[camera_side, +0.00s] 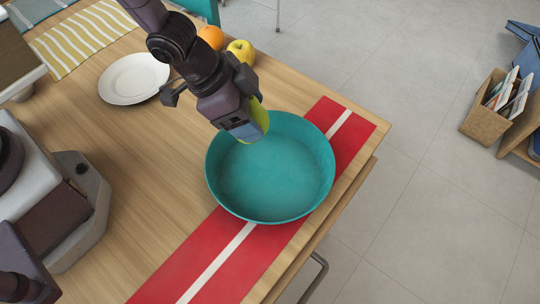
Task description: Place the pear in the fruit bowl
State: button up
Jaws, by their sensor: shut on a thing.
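The fruit bowl (272,185) is a wide teal bowl. It stands on a red cloth with a white stripe near the table's right edge, and its visible inside is empty. My gripper (248,128) is over the bowl's upper left rim. It is shut on a yellow-green fruit, the pear (262,118), which is partly hidden behind the gripper. The pear appears to be held above or at the rim; I cannot tell whether it touches the bowl.
An orange (211,37) and a yellow apple (241,51) lie at the table's far edge behind my arm. A white plate (134,79) and a striped cloth (82,42) are at the upper left. The wooden table (150,180) is clear left of the bowl.

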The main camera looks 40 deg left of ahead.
jog(key=shift+d+m+g, duration=0.2)
jog(key=shift+m+g, duration=0.1)
jog(key=shift+m, duration=0.3)
jog(key=shift+f, duration=0.15)
send_over(255, 159)
jog(key=shift+f, duration=3.75)
jog(key=shift+f, duration=0.15)
jog(key=o, duration=1)
jog(key=v, duration=1.2)
jog(key=shift+a, duration=0.2)
jog(key=shift+a, duration=0.1)
